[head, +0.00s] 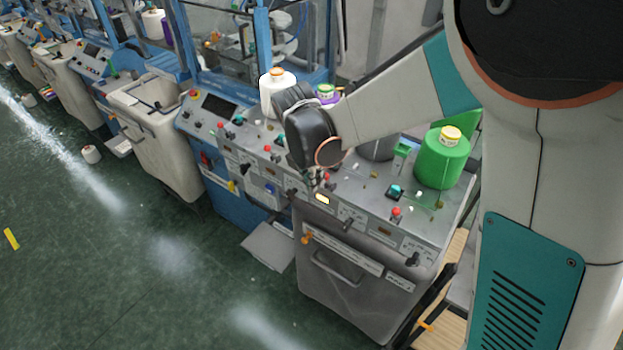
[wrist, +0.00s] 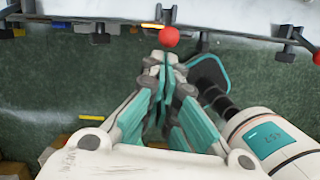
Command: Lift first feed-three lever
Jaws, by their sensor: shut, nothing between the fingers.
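My gripper (head: 318,182) is in front of the grey machine panel (head: 365,205), its fingers shut and empty. In the wrist view the fingertips (wrist: 164,62) are close together just below a red ball knob (wrist: 168,37); I cannot tell whether they touch it. Black levers stick out along the panel's front edge, one left of the gripper (head: 292,192) and others to its right (head: 347,225) and (head: 412,260). In the wrist view a black lever (wrist: 204,41) stands right of the fingertips. The labels are too small to read, so I cannot tell which lever is feed three.
A green yarn cone (head: 442,160) and a white cone (head: 276,92) stand on the machine top. Another red knob (head: 396,212) stands on the panel to the right. A grey bin front with a handle (head: 340,268) is below. The green floor (head: 150,270) at left is mostly clear.

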